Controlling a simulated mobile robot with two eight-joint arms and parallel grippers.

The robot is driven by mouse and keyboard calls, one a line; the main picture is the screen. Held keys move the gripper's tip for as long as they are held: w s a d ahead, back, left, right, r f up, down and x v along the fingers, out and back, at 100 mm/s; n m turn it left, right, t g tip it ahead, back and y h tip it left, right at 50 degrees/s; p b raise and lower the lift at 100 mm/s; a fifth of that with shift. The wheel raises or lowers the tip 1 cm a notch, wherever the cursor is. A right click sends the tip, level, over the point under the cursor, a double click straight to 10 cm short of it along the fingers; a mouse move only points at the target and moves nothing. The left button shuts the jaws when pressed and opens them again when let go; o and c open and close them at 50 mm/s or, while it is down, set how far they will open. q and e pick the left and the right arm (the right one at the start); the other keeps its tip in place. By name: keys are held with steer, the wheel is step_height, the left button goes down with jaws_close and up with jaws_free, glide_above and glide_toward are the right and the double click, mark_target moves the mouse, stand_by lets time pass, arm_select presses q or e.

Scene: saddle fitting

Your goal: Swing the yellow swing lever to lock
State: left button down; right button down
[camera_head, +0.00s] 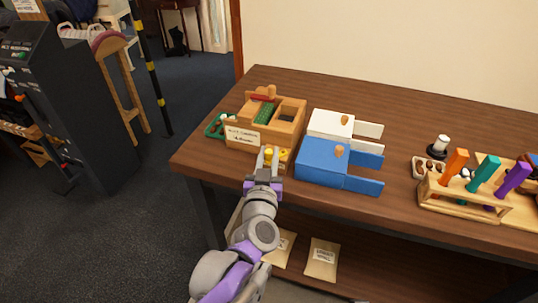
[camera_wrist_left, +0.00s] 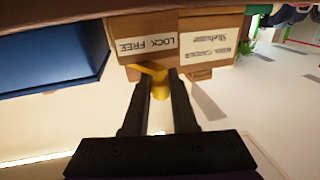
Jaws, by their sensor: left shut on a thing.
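The yellow swing lever (camera_wrist_left: 153,71) sits on the front of a wooden box (camera_head: 292,109), below a label that reads LOCK FREE (camera_wrist_left: 149,46) in the left wrist view. The lever has a bent arm and a round knob (camera_wrist_left: 160,91). In the head view its yellow part (camera_head: 269,154) shows at my fingertips. My left gripper (camera_head: 267,163) is at the front of the box, its fingers on both sides of the knob. In the left wrist view the gripper (camera_wrist_left: 156,82) is shut on the lever. I cannot tell which word the lever points at. My right gripper is out of view.
A blue box (camera_head: 320,162) and a white box (camera_head: 328,122) stand just right of the wooden box. A rack (camera_head: 470,201) with orange, teal and purple handles is further right. The table's front edge is close below my gripper. Bare tabletop lies behind the boxes.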

arm_select(q)
steer(key=shift+w+a+r+m+h, duration=0.1)
steer(key=shift+w+r+m+h, duration=0.05)
steer(key=shift+r+m+h, duration=0.2)
steer(key=shift+f+h, duration=0.2)
steer(key=shift+h, duration=0.15)
steer(key=shift+f+m+g, duration=0.2)
steer(key=shift+m+g, duration=0.05)
steer(key=shift+g, duration=0.05)
steer(key=c, duration=0.7)
jaws_free()
steer(key=shift+p, duration=0.3)
steer(key=s+a+p, duration=0.2)
steer(key=s, duration=0.8)
steer(key=shift+s, duration=0.3)
steer(key=shift+a, duration=0.1)
